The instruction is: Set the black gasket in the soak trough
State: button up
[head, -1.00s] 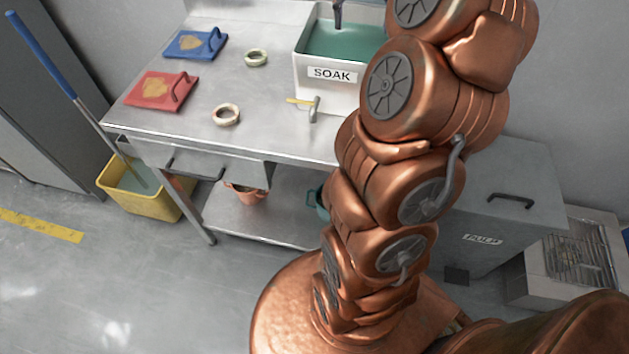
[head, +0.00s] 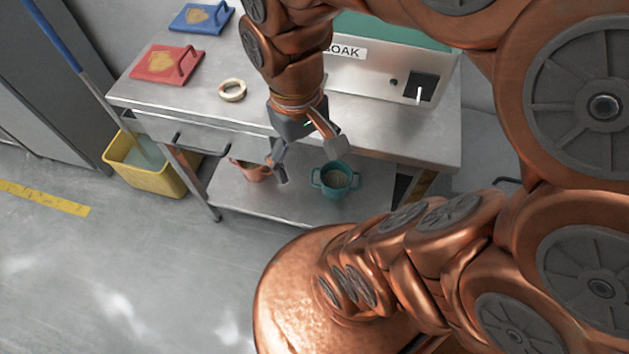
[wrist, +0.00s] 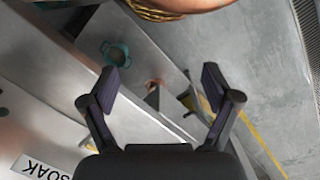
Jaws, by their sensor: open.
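No black gasket can be made out in either view. My gripper (head: 308,160) is open and empty, pointing down by the table's front edge, in front and to the left of the trough. In the wrist view its two fingers (wrist: 162,88) are spread wide with nothing between them. A cream ring (head: 232,90) lies on the table left of my arm.
Red (head: 168,64) and blue (head: 201,18) handled boards lie at the table's left. On the lower shelf stand a teal two-handled pot (head: 336,181) and a terracotta pot (head: 249,171). A yellow bucket (head: 150,165) with a mop stands left. The table front right is clear.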

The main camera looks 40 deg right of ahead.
jog(key=s+f, duration=0.1)
jog(key=s, duration=0.1)
jog(key=s+a+f, duration=0.1)
jog(key=s, duration=0.1)
jog(key=shift+a+f, duration=0.15)
jog(key=shift+f, duration=0.05)
